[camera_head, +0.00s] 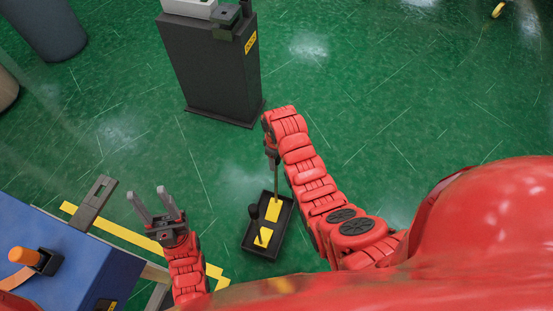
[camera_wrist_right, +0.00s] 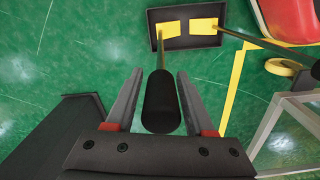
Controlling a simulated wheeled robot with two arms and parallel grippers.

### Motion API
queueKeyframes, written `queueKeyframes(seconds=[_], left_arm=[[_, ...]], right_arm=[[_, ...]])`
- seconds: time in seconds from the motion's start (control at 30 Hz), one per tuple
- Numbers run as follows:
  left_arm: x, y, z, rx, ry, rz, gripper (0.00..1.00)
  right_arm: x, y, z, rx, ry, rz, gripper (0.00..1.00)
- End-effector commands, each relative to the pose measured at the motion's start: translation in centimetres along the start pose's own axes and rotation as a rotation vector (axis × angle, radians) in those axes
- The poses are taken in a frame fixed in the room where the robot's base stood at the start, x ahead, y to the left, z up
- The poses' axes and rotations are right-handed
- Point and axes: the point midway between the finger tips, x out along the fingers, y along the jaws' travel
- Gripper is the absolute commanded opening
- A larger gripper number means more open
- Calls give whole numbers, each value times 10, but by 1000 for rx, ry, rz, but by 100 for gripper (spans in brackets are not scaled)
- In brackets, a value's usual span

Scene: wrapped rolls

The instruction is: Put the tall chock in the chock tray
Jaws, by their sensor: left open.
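The black chock tray (camera_head: 246,247) lies on the green floor; it also shows at the top of the right wrist view (camera_wrist_right: 187,45). Two yellow chocks with rods and black grips are inside it. The tall chock (camera_head: 274,211) stands in the tray's far half, its rod rising to my right gripper (camera_head: 272,158). In the right wrist view its black grip (camera_wrist_right: 160,105) lies between the fingers with gaps beside it, so the gripper is open around it. The other chock (camera_head: 263,238) is in the near half. My left gripper (camera_head: 157,190) is open and empty, left of the tray.
A dark cabinet (camera_head: 215,70) stands beyond the tray. A blue bench (camera_head: 60,255) with an orange-handled item (camera_head: 24,257) is at lower left. Yellow floor tape (camera_head: 130,235) runs beside it. The floor right of my right arm is clear.

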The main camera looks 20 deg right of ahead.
Motion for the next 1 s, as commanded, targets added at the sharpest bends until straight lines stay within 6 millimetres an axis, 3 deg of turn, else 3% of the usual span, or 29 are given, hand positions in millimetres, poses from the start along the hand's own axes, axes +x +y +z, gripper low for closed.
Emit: queueKeyframes(seconds=[0.07,0.37,0.57,0.83,0.9,1.0], left_arm=[[0,0,0,0,0,0,50],[0,0,0,0,0,0,50],[1,0,0,0,0,0,50],[4,0,0,0,0,0,50],[27,-1,-4,0,-1,0,50],[44,-2,-7,0,0,0,50]], right_arm=[[0,0,0,0,-1,-1,69],[0,0,1,0,-2,-1,69],[-13,0,0,0,0,0,69],[-64,1,0,1,2,3,69],[-92,0,0,0,0,2,69],[-111,0,0,-1,-2,0,69]])
